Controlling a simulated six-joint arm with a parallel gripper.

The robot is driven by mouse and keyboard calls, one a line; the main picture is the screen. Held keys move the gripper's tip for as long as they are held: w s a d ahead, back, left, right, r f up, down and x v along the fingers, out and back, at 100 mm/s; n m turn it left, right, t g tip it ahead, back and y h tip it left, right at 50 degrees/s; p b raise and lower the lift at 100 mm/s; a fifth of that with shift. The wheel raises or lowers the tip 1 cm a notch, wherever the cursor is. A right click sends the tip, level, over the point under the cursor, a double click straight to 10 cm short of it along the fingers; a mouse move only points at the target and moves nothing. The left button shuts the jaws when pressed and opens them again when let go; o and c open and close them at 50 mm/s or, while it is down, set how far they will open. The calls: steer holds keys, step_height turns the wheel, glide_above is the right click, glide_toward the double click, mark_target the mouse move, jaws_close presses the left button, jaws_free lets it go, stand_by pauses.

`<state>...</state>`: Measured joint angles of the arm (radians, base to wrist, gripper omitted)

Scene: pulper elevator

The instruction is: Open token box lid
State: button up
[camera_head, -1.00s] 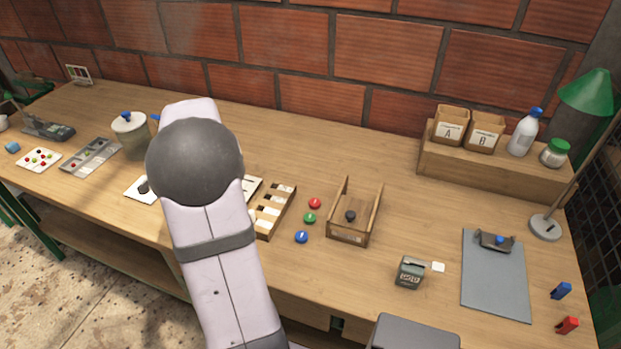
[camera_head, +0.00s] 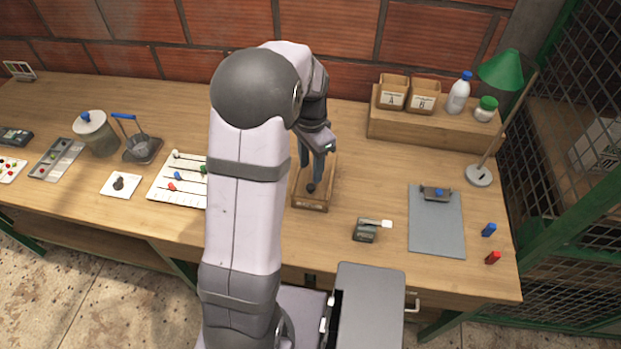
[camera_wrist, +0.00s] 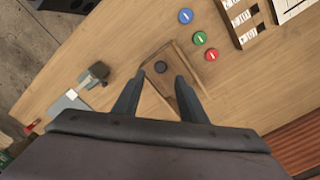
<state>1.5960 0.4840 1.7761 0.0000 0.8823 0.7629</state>
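The token box (camera_head: 312,205) is an open-topped-looking wooden box with raised side walls and a pale label on its front, near the middle of the bench. A dark round knob (camera_head: 311,187) stands on the flat wooden surface inside its walls, which looks like the lid. My gripper (camera_head: 313,172) points down over the box, close to the knob. In the wrist view my gripper (camera_wrist: 158,79) is open, its two dark fingers apart with nothing between them. The knob (camera_wrist: 161,67) lies just beyond the fingertips, and the box (camera_wrist: 178,52) extends around it. Contact cannot be told.
Red, green and blue tokens (camera_wrist: 199,38) lie beside the box. A small dark tin (camera_head: 365,231) stands to its right, then a grey clipboard (camera_head: 436,230). A wooden shelf block (camera_head: 430,126) with bins and bottles stands behind. My arm hides the bench left of the box.

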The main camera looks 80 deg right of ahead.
mark_target(311, 186)
steer(key=shift+f+p, duration=1)
steer(key=shift+f, duration=2.5)
steer(key=shift+c, duration=0.5)
jaws_close()
